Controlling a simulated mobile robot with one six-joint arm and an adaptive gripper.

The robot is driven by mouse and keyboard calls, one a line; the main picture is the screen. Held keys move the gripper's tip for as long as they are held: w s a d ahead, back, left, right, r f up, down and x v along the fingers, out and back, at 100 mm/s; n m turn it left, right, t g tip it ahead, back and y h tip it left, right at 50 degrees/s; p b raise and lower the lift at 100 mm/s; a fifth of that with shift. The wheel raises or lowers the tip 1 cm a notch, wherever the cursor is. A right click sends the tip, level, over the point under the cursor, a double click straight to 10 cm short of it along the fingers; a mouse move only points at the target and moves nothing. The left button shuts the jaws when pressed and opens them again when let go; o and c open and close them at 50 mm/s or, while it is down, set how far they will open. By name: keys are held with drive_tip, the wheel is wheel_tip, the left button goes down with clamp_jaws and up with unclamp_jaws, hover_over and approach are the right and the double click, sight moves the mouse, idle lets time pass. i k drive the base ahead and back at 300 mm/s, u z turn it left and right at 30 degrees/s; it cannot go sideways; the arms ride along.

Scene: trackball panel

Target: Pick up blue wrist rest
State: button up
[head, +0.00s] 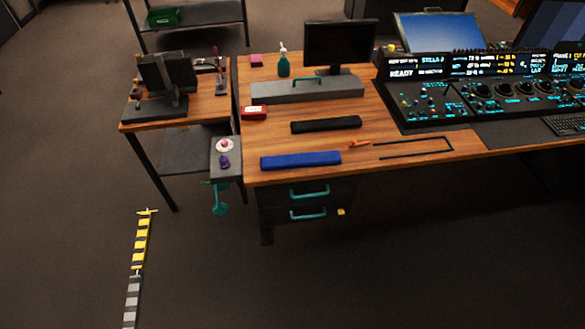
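The blue wrist rest (301,160) is a long, low bar. It lies flat near the front left edge of the wooden desk (270,176), roughly parallel to that edge. Nothing covers it. A similar black bar (326,125) lies behind it, apart from it and a little to the right. My gripper does not show in the head view.
A clamped trackball panel (226,158) is at the desk's left. Floor in front is open.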

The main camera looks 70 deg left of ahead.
sight(306, 160)
drive_tip(key=z, duration=0.1)
drive_tip(key=k, duration=0.75)
drive_tip(key=u, duration=2.6)
drive_tip(key=i, duration=0.55)
